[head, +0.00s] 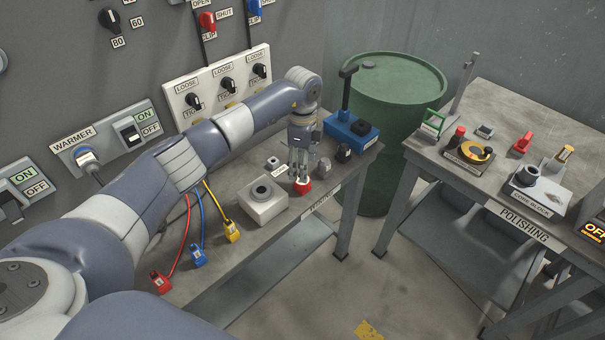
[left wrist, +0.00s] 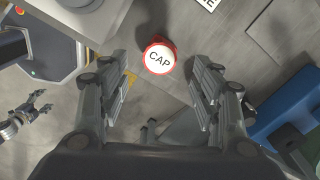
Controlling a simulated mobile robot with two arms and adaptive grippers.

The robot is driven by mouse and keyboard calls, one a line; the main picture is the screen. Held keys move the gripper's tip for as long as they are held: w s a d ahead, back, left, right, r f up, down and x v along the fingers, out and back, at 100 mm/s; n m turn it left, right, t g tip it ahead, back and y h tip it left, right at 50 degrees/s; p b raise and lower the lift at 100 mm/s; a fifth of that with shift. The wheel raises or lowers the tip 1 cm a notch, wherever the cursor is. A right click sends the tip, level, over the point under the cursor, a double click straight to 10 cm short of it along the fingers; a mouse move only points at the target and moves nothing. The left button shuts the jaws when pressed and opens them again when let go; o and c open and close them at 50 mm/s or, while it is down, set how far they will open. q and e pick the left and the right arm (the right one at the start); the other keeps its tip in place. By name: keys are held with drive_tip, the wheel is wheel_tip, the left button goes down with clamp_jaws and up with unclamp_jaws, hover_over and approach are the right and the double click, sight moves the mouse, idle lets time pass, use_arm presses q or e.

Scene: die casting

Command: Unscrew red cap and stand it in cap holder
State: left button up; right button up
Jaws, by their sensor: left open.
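The red cap (head: 303,187) is at the front edge of the bench under the warmer panel. In the left wrist view the cap (left wrist: 158,58) shows a white top marked CAP and a red rim. My left gripper (head: 301,176) points down above the cap. In the wrist view its open fingers stand on either side of the view, with the cap beyond them, and nothing is held. A pale block with a dark round opening (head: 262,191) stands left of the cap; I cannot tell whether it is the cap holder. What seems to be my right gripper (left wrist: 38,104) is small at the left of the wrist view.
A blue device with a black lever (head: 350,128) and a dark knob-like piece (head: 343,153) stand right of the gripper. A green drum (head: 385,90) and the polishing table (head: 450,165) are farther right.

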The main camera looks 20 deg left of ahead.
use_arm(q)
wheel_tip(320, 180, up, 6)
drive_tip(key=shift+r, duration=0.15)
idle(0.8)
